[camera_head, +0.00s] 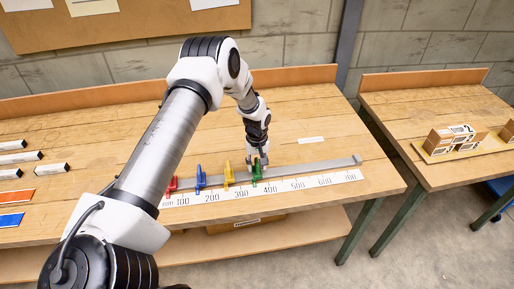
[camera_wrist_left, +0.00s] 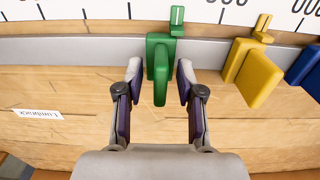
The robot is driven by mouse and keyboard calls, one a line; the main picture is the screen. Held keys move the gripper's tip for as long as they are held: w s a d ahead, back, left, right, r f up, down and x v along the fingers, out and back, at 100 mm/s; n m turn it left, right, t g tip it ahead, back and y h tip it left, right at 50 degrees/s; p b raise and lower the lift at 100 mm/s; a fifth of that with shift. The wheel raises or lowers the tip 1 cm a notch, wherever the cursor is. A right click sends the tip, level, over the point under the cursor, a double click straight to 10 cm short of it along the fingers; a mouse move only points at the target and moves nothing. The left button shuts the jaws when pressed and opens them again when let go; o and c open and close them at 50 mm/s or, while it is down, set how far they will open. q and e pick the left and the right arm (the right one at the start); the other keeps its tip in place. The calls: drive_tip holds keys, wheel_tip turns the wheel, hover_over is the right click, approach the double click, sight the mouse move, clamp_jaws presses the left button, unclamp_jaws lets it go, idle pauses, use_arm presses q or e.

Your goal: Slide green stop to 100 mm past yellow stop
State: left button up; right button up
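The green stop (camera_head: 257,171) sits on a grey metal rail (camera_head: 318,167) on the workbench, right of the yellow stop (camera_head: 229,173) with a short gap between them. My left gripper (camera_head: 256,160) is at the green stop. In the left wrist view, my left gripper's fingers (camera_wrist_left: 158,78) are open on either side of the green stop (camera_wrist_left: 160,70), with narrow gaps. The yellow stop (camera_wrist_left: 252,70) is to the right there, clear of the fingers. My right gripper is not in view.
A blue stop (camera_head: 200,178) and a red stop (camera_head: 172,185) stand farther left on the rail. The rail is clear right of green to its end block (camera_head: 357,159). A small white label (camera_head: 311,140) lies behind the rail.

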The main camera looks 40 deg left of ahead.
sight(257, 161)
use_arm(q)
wheel_tip(257, 161, up, 12)
idle(0.3)
idle(0.3)
